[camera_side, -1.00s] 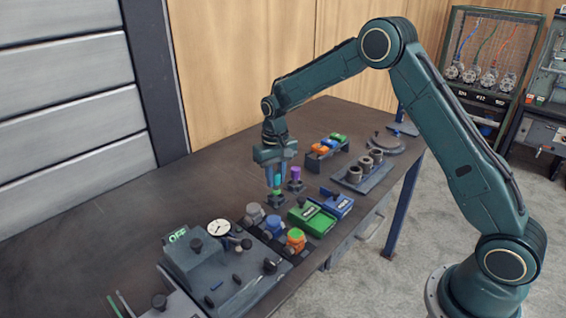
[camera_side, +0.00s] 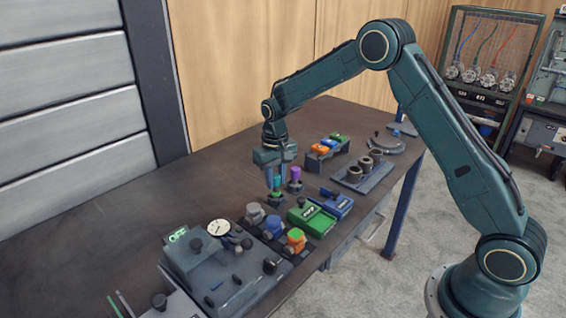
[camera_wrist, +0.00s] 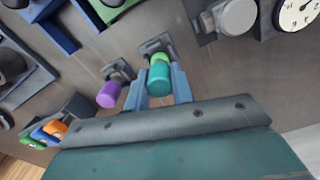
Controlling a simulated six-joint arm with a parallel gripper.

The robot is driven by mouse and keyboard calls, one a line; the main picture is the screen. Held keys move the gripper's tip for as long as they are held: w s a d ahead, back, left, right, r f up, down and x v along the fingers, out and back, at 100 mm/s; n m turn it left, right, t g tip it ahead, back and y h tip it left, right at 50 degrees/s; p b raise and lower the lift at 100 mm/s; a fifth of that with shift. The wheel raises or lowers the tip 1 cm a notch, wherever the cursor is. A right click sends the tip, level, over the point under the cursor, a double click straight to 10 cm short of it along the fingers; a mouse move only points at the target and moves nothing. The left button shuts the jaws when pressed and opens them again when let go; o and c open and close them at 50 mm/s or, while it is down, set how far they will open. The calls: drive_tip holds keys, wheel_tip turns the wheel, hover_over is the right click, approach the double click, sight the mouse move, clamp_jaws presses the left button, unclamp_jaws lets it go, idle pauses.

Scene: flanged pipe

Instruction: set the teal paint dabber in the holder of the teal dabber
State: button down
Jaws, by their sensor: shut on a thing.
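The teal paint dabber (camera_wrist: 159,79) is between the two fingers of my gripper (camera_wrist: 161,88); it is a teal cylinder with a green part at its lower end. In the side view my gripper (camera_side: 276,182) points down, shut on the dabber (camera_side: 277,182), just above or in a small dark holder (camera_side: 277,200). The holder also shows in the wrist view (camera_wrist: 154,43), right at the dabber's lower end. I cannot tell how deep the dabber sits in it.
A purple dabber (camera_side: 296,173) stands in its own holder close beside on the right. Green (camera_side: 312,217) and blue (camera_side: 337,205) boxes lie in front. A dial gauge (camera_side: 219,228) and knobs are front left. The left of the table is clear.

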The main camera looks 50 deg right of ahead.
sight(276, 175)
drive_tip(key=shift+f, duration=0.85)
idle(0.5)
drive_tip(key=c, duration=0.7)
unclamp_jaws()
drive_tip(key=shift+r, duration=0.2)
drive_tip(key=shift+r, duration=3.35)
